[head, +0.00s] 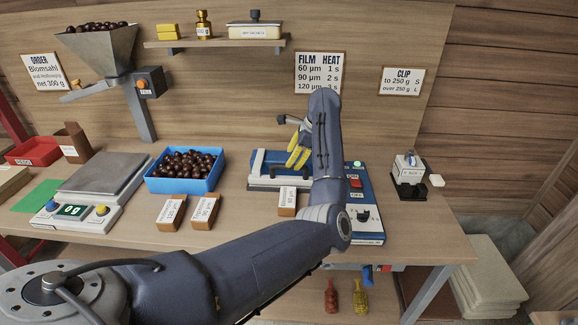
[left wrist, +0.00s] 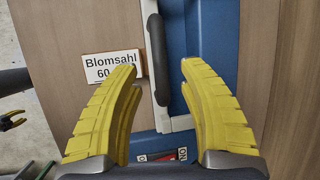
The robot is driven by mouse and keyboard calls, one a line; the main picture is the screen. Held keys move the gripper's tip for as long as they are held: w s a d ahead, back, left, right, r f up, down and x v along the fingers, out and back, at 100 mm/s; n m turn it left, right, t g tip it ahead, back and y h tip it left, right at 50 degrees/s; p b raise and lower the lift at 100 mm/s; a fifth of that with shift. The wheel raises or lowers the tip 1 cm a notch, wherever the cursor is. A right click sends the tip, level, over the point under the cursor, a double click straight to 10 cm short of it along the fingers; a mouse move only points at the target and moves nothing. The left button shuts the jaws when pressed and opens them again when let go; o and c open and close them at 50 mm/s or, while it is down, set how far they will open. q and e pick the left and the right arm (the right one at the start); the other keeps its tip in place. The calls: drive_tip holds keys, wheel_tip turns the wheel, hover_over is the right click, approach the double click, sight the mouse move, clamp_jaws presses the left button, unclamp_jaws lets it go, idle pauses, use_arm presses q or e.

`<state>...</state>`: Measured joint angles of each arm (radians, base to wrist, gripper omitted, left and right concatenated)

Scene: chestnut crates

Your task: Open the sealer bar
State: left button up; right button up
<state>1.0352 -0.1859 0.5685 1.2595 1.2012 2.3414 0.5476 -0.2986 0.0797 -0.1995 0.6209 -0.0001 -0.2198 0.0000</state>
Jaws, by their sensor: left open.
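The sealer (head: 367,205) is a blue machine on the bench, right of centre, partly hidden behind my left arm. Its pale sealer bar (left wrist: 182,123) carries a long dark handle (left wrist: 157,60) and appears to lie down along the blue body. My left gripper (head: 298,150) is above the sealer. In the left wrist view its yellow fingers (left wrist: 160,82) are spread, with the handle beyond and between them, and nothing is held. A small yellow and black shape (left wrist: 13,120) at the left edge may be my right gripper; its opening is unclear.
A label block (head: 287,197) reading Blomsahl stands close in front of the sealer. A blue crate of chestnuts (head: 184,184) and a scale (head: 108,172) are to the left. A small clip device (head: 409,176) stands to the right. Bare bench lies between crate and sealer.

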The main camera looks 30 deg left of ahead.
use_arm(q)
drive_tip(key=shift+x, duration=2.3)
drive_tip(key=shift+o, duration=0.3)
clamp_jaws()
